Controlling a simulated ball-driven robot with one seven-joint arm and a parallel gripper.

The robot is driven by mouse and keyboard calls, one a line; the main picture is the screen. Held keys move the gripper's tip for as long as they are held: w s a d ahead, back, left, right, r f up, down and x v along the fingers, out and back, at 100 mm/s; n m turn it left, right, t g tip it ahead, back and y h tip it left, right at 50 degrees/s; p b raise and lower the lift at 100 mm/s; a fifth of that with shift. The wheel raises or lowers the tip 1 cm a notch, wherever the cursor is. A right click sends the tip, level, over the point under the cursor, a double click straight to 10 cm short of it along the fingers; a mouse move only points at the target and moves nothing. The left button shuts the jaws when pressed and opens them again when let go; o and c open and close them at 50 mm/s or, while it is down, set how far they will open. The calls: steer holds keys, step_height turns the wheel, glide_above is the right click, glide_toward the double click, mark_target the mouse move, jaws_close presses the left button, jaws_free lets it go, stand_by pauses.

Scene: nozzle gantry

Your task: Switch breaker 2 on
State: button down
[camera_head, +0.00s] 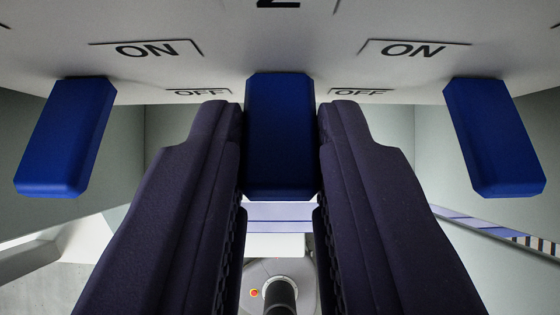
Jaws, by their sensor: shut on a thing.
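A blue breaker handle (281,135) sticks out of the light panel (220,50) in the middle of the head camera view, under a partly cut-off black "2". My gripper (280,140) is shut on this handle, with one dark finger against each side. The panel carries an "ON" mark above an "OFF" mark on both sides of the handle. The middle handle's own marks are not clearly visible, so I cannot tell its exact setting.
A second blue handle (66,138) stands to the left and a third blue handle (494,138) to the right, both clear of my fingers. Below are grey walls, a pale floor (35,285) and a striped rail (500,235). A red button (253,293) shows low between the fingers.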

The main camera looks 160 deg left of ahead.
steer(key=c, duration=1)
jaws_free()
steer(key=shift+o, duration=0.2)
steer(key=shift+r, duration=0.1)
steer(key=shift+s+a+r+b, duration=0.1)
steer(key=shift+s+r+b, duration=0.15)
steer(key=shift+b, duration=0.45)
steer(key=s+a+b, duration=0.5)
steer(key=s+a, duration=0.1)
steer(key=s, duration=0.4)
steer(key=shift+s+a+r, duration=0.15)
steer(key=shift+a, duration=0.05)
